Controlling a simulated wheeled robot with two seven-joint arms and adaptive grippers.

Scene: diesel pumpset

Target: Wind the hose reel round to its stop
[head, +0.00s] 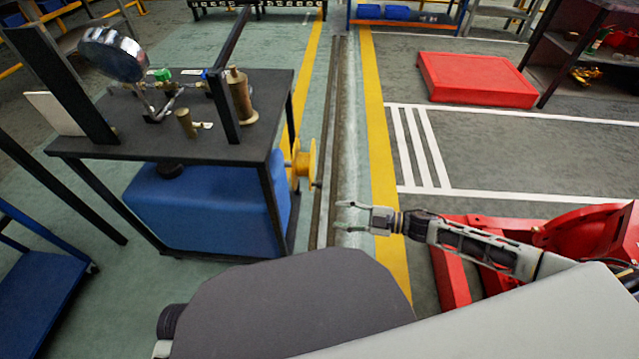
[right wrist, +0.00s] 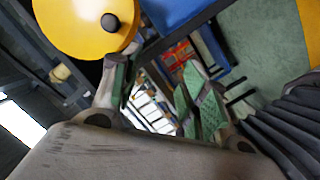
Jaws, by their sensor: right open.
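The yellow hose reel (head: 304,163) is mounted on the right side of the dark pumpset frame, beside the blue tank. In the right wrist view the reel's yellow disc (right wrist: 75,25) fills the upper left, with a dark round knob (right wrist: 110,22) near its edge. My right gripper (head: 345,216) is open and empty, in front of the reel and slightly to its right in the head view. Its green-padded fingers (right wrist: 157,88) are apart, below the knob in the wrist view, and no contact with the reel shows. My left gripper is not in view.
The pumpset table (head: 180,130) carries a gauge (head: 112,55), valves and brass fittings above a blue tank (head: 210,205). A red pallet-like block (head: 477,78) lies at the back right. Red equipment (head: 590,228) stands near my right arm. The floor strip right of the reel is clear.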

